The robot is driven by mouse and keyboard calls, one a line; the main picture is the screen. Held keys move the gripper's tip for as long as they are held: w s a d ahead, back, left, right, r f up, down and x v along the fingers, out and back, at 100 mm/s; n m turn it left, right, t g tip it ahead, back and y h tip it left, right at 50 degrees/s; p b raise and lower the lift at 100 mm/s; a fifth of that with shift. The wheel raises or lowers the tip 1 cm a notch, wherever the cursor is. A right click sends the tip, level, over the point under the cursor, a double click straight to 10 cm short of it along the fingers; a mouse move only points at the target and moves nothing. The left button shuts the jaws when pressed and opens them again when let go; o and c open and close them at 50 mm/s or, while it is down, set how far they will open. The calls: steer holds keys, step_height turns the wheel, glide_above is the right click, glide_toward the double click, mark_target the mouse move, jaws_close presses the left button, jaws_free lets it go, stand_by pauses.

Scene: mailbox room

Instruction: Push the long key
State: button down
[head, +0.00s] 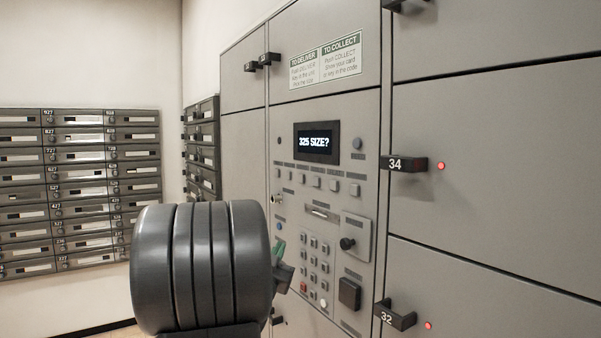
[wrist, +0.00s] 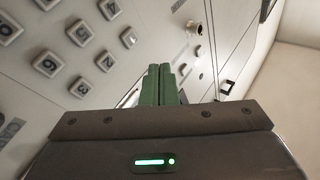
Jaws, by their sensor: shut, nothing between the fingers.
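The locker panel (head: 330,125) stands in front of me, and its display (head: 318,142) reads "325 SIZE?". A row of small square keys (head: 317,182) runs beneath the display; their labels are too small to read, so I cannot tell which one is the long key. My gripper (head: 280,250) is partly hidden behind my grey arm, beside the number keypad. In the wrist view its green fingers (wrist: 158,84) are together and empty, with number keys (wrist: 81,33) of the panel beyond them to the left. I cannot tell whether the fingertips touch the panel.
The keypad (head: 312,262) has a red and a white key at its bottom. A round black knob (head: 347,243) and a dark square block (head: 349,294) stick out to its right. Black handles numbered 34 (head: 404,164) and 32 (head: 395,315) project from locker doors. Mailboxes (head: 80,185) line the left wall.

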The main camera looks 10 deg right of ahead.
mark_target(302, 178)
steer(key=w+a+r+m+p, duration=0.1)
steer(key=r+m+p, duration=0.4)
steer(key=m, duration=0.8)
steer(key=w+a+r+m+p, duration=0.2)
steer(key=r+m+p, duration=0.4)
steer(key=r+m, duration=0.5)
steer(key=a+m, duration=0.1)
steer(key=m, duration=0.2)
steer(key=shift+a, duration=0.25)
steer(key=shift+w+r, duration=0.1)
steer(key=w+d+p, duration=0.1)
steer(key=w+d, duration=0.2)
steer(key=d, duration=0.5)
steer(key=shift+d, duration=0.15)
steer(key=shift+w+d+b, duration=0.1)
steer(key=shift+d+b, duration=0.15)
steer(key=shift+b, duration=0.4)
stand_by(0.4)
